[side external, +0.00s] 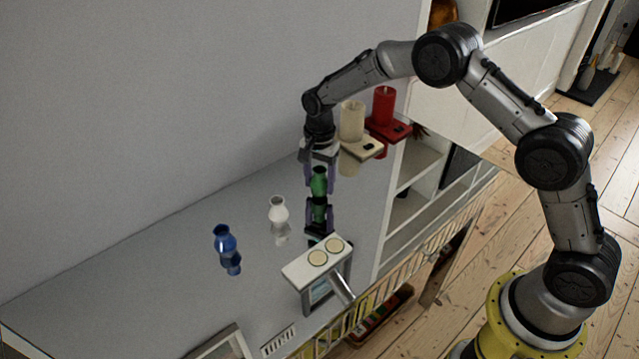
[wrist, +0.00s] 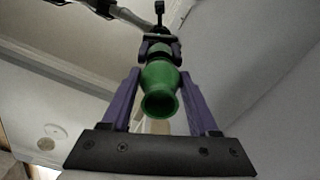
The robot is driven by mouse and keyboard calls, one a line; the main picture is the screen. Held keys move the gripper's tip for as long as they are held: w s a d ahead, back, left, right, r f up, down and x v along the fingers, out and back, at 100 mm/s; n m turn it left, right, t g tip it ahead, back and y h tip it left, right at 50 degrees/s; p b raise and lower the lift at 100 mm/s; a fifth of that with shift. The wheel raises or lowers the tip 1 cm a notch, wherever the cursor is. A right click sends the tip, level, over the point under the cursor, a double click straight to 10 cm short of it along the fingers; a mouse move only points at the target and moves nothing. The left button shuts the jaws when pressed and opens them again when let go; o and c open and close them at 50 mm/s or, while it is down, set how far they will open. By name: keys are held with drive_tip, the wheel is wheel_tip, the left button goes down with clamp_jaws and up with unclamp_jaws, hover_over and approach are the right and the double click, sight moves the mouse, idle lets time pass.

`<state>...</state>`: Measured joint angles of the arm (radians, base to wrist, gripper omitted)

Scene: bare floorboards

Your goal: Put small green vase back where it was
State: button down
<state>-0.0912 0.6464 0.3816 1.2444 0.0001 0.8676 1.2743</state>
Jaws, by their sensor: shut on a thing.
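The small green vase (side external: 319,182) is between the purple fingers of my gripper (side external: 319,172), which is shut on it. In the side view it is upright, low over the glossy grey shelf top (side external: 150,265). Its mirror image shows just below it, and I cannot tell whether its base touches the surface. In the wrist view the green vase (wrist: 160,90) has its open mouth toward the camera, with a finger of my gripper (wrist: 160,82) on each side. A white vase (side external: 278,209) and a blue vase (side external: 225,239) stand to its left.
A cream candle (side external: 352,121) and a red candle (side external: 384,106) on holders stand close behind and right of my gripper. A frame (side external: 226,346) lies nearer the camera. The shelf's left part is clear.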

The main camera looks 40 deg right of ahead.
drive_tip(key=shift+f, duration=0.5)
drive_tip(key=shift+f, duration=0.1)
drive_tip(key=shift+c, duration=0.7)
unclamp_jaws()
